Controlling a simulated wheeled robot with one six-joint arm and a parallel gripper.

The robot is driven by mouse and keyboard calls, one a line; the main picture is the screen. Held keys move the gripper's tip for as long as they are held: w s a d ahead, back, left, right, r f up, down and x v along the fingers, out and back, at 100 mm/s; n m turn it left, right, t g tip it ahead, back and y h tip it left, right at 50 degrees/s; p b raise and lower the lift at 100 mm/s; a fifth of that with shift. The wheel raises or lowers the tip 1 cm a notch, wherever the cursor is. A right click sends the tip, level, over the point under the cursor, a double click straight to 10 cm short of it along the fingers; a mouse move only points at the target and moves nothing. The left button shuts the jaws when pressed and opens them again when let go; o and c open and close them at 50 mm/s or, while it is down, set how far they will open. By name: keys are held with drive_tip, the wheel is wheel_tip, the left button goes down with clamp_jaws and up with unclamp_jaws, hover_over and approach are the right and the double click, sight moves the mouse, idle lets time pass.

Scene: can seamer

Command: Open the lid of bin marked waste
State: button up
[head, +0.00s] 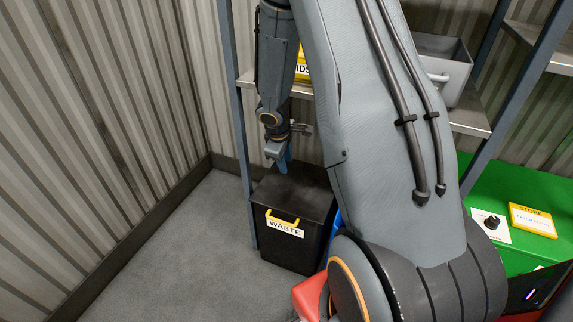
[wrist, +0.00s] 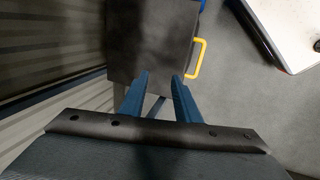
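The black bin marked waste (head: 320,228) stands on the floor under the shelf, with a white label reading WASTE and a yellow handle (head: 283,217) at its front top edge. Its dark lid (head: 305,190) looks shut. My gripper (head: 284,166) points down at the back left part of the lid. Whether it touches the lid is unclear. In the wrist view, the two blue fingers of my gripper (wrist: 159,84) are apart with nothing between them. The lid (wrist: 150,40) lies beyond the fingertips, and the yellow handle (wrist: 197,58) is right of the right finger.
A shelf rack with a blue-grey post (head: 236,120) stands close by the bin's left side. A grey tray (head: 442,65) and a yellow sign (head: 301,65) are on the shelf. A green surface (head: 485,200) is at right. The grey floor (head: 180,250) is clear at left.

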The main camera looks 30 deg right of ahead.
drive_tip(key=shift+p+v, duration=0.35)
drive_tip(key=shift+v, duration=2.4)
